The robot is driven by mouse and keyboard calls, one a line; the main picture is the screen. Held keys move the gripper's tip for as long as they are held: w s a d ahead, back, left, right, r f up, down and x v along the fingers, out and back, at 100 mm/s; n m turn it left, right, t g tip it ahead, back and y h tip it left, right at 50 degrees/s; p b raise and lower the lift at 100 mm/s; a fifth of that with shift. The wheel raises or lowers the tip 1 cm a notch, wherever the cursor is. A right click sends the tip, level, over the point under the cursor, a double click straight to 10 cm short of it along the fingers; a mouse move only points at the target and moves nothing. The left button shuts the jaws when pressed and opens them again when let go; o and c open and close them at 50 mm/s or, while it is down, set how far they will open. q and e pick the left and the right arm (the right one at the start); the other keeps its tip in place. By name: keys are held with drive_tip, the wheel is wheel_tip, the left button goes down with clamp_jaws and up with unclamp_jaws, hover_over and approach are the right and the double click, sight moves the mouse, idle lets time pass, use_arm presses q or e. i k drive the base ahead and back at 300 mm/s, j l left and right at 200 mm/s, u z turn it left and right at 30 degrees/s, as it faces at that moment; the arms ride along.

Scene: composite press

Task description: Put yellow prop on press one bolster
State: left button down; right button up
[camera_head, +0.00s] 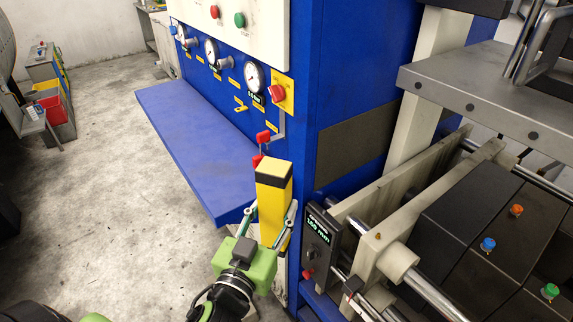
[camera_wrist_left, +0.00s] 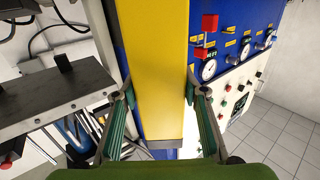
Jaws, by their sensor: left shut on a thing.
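The yellow prop (camera_head: 273,195) is an upright block with a black top. My left gripper (camera_head: 268,215) is shut on it, one finger on each side. It holds the prop in front of the blue cabinet's corner, beside the blue shelf. In the left wrist view, the prop (camera_wrist_left: 158,70) stands between the green fingers (camera_wrist_left: 160,105) and hides part of the scene behind. A thick grey metal slab (camera_head: 450,88) at the upper right may be the press bolster; no label shows this. It is apart from the prop. My right gripper is not in view.
The blue cabinet (camera_head: 340,85) carries gauges and red knobs close to the prop. A blue shelf (camera_head: 180,130) juts out left of it. A small display box (camera_head: 318,245) and steel rods lie just right of my gripper. The concrete floor at left is mostly clear.

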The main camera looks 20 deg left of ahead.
sight(450, 212)
drive_tip(key=k+z, duration=0.1)
drive_tip(key=z, duration=0.3)
drive_tip(key=l+z, duration=0.15)
drive_tip(key=z, duration=0.2)
drive_tip(key=k+l+z, duration=0.1)
drive_tip(key=z, duration=0.3)
drive_tip(key=i+j+z, duration=0.25)
drive_tip(key=i+j, duration=0.3)
drive_tip(key=i+j+z, duration=0.05)
drive_tip(key=j, duration=0.05)
